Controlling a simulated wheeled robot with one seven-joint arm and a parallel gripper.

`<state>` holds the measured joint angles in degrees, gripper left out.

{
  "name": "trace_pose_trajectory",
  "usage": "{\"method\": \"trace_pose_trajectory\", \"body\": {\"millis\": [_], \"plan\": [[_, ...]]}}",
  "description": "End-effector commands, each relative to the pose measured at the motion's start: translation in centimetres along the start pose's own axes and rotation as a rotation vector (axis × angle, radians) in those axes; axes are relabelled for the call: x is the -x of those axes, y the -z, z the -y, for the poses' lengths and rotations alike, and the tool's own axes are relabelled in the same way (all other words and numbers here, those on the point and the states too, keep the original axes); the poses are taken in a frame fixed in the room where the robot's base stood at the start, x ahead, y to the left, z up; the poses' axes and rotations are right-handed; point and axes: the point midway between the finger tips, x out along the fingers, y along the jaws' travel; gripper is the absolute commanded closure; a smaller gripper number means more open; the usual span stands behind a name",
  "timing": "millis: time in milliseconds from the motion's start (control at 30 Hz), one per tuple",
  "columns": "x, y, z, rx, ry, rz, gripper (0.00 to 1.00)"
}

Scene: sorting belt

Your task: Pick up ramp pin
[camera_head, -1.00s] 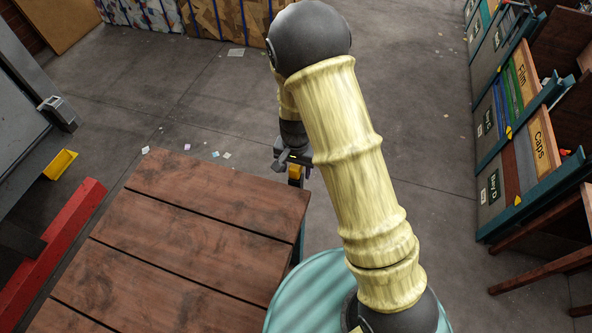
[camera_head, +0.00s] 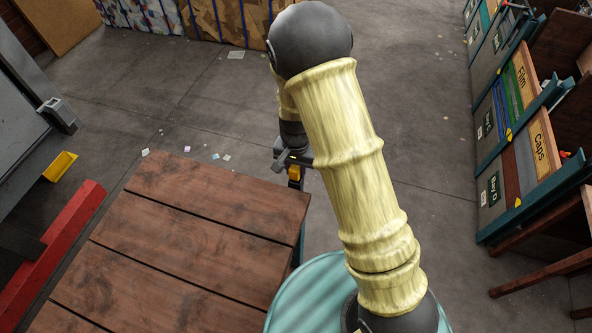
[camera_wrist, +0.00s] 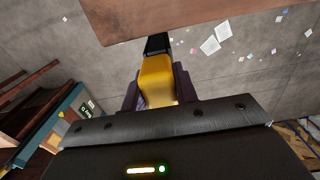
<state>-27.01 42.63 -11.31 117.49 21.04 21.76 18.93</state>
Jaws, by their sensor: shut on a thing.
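The ramp pin (camera_wrist: 157,78) is yellow with a black end, and in the wrist view it sits between the dark fingers of my gripper (camera_wrist: 157,92). The fingers are shut on its yellow part, and the black end points away from the wrist toward the table edge. In the head view, a small yellow part of the pin (camera_head: 294,173) shows below my gripper (camera_head: 291,163), just past the right corner of the wooden table. My arm hides some of the area around it.
The plank-topped wooden table (camera_head: 190,235) is bare and close to the left of my gripper. A red beam (camera_head: 55,250) and a yellow bracket (camera_head: 60,165) lie further left. Labelled bays (camera_head: 515,130) stand at the right. Open concrete floor with paper scraps lies beyond the table.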

Motion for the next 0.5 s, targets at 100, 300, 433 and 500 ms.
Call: {"method": "trace_pose_trajectory", "body": {"millis": [100, 300, 433, 500], "plan": [[1.5, 0.1, 0.1, 0.001, 0.003, -0.004, 1.00], [5.7, 0.0, 0.1, 0.002, 0.005, -0.006, 1.00], [9.4, 0.0, 0.1, 0.002, 0.007, -0.006, 1.00], [11.3, 0.1, 0.1, 0.001, 0.006, -0.007, 1.00]]}}
